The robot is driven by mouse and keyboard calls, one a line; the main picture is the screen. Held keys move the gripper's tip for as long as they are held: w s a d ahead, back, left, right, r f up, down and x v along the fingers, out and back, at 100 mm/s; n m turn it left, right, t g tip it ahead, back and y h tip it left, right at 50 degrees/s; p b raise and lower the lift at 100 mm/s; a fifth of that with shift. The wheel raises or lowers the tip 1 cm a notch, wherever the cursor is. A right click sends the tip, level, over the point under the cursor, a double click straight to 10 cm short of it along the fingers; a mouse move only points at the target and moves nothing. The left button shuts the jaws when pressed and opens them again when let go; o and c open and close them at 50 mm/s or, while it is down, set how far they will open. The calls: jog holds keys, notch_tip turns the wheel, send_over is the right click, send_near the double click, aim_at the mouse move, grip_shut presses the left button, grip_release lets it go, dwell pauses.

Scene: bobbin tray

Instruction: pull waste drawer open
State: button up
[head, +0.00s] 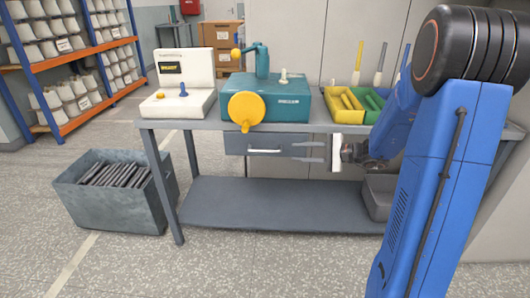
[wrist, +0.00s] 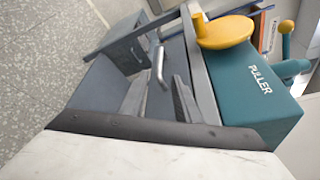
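The waste drawer (head: 236,143) is a grey drawer under the workbench top, and its front looks shut. Its pale bar handle (head: 264,151) lies across the front; in the wrist view the handle (wrist: 159,66) is ahead of my fingers, near the gap between them. My gripper (head: 295,151) comes from the right with its two grey fingers apart, one above the other, pointing left toward the handle. In the wrist view my gripper (wrist: 161,78) is open and empty. The fingertips appear short of the handle; the exact distance is hard to tell.
The workbench (head: 205,124) holds a teal machine (head: 300,105) with a yellow wheel (head: 246,110), a white device (head: 185,68), and yellow (head: 341,113) and green trays. A grey bin (head: 135,215) of dark strips stands left. A lower shelf (head: 270,203) lies below the drawer. Floor in front is clear.

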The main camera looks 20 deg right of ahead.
aim_at(270, 151)
jog(key=x, duration=1.4)
jog(key=shift+a, duration=0.1)
jog(key=shift+c, duration=0.2)
grip_shut()
